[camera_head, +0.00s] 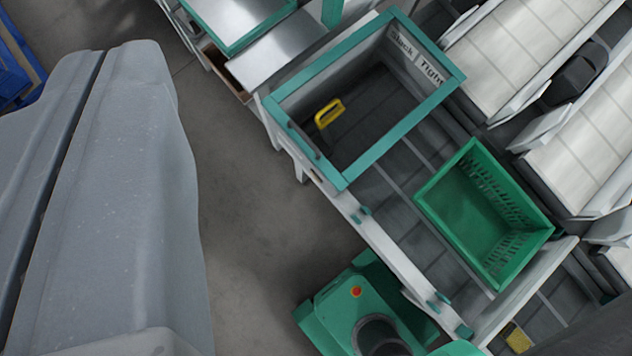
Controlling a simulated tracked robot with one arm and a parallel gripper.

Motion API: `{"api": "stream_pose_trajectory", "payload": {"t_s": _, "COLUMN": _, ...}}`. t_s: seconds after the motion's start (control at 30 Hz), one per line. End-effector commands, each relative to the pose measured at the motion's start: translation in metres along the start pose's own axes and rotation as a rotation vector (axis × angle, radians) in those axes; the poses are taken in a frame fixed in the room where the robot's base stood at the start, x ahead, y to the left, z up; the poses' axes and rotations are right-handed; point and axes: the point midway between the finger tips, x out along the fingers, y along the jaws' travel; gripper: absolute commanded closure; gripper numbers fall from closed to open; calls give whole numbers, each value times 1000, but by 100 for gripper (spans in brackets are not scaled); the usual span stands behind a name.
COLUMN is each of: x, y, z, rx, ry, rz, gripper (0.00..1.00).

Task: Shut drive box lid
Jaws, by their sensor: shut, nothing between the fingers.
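The drive box seems to be the deep grey box with a teal rim (403,133) at upper centre. Its top is open, and "Slack" and "Tight" labels show on its inner wall. A yellow handle (329,113) sits inside, near its left side. I cannot tell for sure which part is the lid; a flat pale metal panel (275,62) lies beside the box at its upper left. My gripper (104,55) fills the left side, large and close to the camera. Its two grey fingers are together with only a thin dark seam, apart from the box in the picture.
A green crate (432,193) sits on the conveyor right of the box. White slatted belts (505,55) run at upper right. My green base with a red button shows at bottom centre. A blue crate (12,75) is at far left. Bare grey floor (240,190) lies between gripper and conveyor.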

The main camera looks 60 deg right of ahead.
Motion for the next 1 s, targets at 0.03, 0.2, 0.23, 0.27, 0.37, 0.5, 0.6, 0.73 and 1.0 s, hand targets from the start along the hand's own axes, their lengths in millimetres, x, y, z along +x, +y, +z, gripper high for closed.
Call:
{"api": "stream_pose_trajectory", "payload": {"t_s": 0.03, "x": 27, "y": 5, "z": 12, "rx": 29, "ry": -28, "rz": 40, "gripper": 100}}
{"api": "stream_pose_trajectory", "payload": {"t_s": 0.2, "x": 93, "y": 19, "z": 45, "rx": 150, "ry": -118, "rz": 180, "gripper": 100}}
{"api": "stream_pose_trajectory", "payload": {"t_s": 0.23, "x": 104, "y": 22, "z": 51, "rx": 171, "ry": -128, "rz": 204, "gripper": 100}}
{"api": "stream_pose_trajectory", "payload": {"t_s": 0.27, "x": 116, "y": 24, "z": 57, "rx": 191, "ry": -141, "rz": 228, "gripper": 100}}
{"api": "stream_pose_trajectory", "payload": {"t_s": 0.37, "x": 154, "y": 34, "z": 81, "rx": 264, "ry": -183, "rz": 312, "gripper": 100}}
{"api": "stream_pose_trajectory", "payload": {"t_s": 0.5, "x": 204, "y": 48, "z": 118, "rx": 363, "ry": -231, "rz": 432, "gripper": 100}}
{"api": "stream_pose_trajectory", "payload": {"t_s": 0.6, "x": 238, "y": 57, "z": 147, "rx": 434, "ry": -258, "rz": 516, "gripper": 100}}
{"api": "stream_pose_trajectory", "payload": {"t_s": 0.73, "x": 278, "y": 71, "z": 187, "rx": 527, "ry": -286, "rz": 626, "gripper": 100}}
{"api": "stream_pose_trajectory", "payload": {"t_s": 1.0, "x": 335, "y": 92, "z": 254, "rx": 678, "ry": -316, "rz": 801, "gripper": 100}}
